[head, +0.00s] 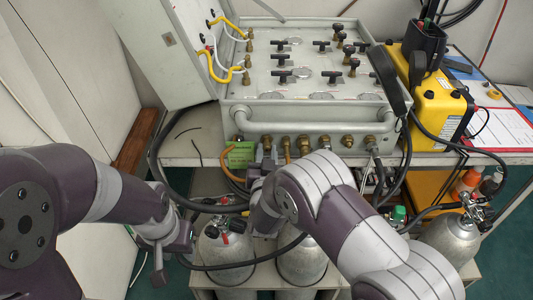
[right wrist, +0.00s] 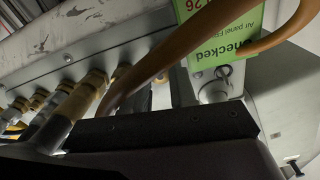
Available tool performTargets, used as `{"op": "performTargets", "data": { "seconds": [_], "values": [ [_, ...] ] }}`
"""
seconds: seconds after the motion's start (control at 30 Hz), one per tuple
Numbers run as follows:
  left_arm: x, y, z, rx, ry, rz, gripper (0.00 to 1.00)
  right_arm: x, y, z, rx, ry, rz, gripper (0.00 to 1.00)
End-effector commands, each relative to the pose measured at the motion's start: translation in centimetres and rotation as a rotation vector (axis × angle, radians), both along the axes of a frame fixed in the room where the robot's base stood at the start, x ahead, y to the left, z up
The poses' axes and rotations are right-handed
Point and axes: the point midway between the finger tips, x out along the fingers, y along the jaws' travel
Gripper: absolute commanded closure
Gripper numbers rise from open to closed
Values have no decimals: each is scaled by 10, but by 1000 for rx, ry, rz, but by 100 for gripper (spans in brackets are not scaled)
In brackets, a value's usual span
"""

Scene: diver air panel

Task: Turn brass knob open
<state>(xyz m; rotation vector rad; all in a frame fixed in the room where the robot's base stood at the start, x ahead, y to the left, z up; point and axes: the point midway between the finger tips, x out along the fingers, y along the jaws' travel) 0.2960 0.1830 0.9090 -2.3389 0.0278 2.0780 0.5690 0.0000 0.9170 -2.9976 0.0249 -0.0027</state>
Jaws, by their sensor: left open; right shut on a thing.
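The air panel (head: 310,75) stands on the bench with a row of brass fittings along its front edge. My right gripper (head: 262,178) is below the left end of this row, under a brass fitting (head: 267,143). It is shut on a part there, seemingly the brass knob, which the jaws and hand mostly hide. In the right wrist view a dark finger (right wrist: 165,130) lies across the picture, close to a pale metal stem (right wrist: 213,88) and an orange hose (right wrist: 165,55). My left gripper (head: 172,250) is open and empty, low at the left, away from the panel.
A green tag (head: 240,154) reading "Checked" hangs beside my right gripper; it also shows in the right wrist view (right wrist: 225,35). Black hoses loop below the bench. Gas cylinders (head: 225,250) stand underneath. A yellow case (head: 435,100) is at the right.

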Motion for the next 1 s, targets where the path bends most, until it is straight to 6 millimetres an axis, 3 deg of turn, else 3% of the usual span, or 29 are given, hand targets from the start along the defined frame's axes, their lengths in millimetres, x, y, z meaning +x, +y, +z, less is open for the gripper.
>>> {"op": "performTargets", "data": {
  "seconds": [0.37, 1.0],
  "values": [
    [0, 0, 3, 0, 0, 0, 57, 0, 0, 0, -204, 1, 0, 100],
    [0, 0, 16, 0, 0, 0, 57, 0, -1, 0, -810, 2, 0, 100]
  ]
}}
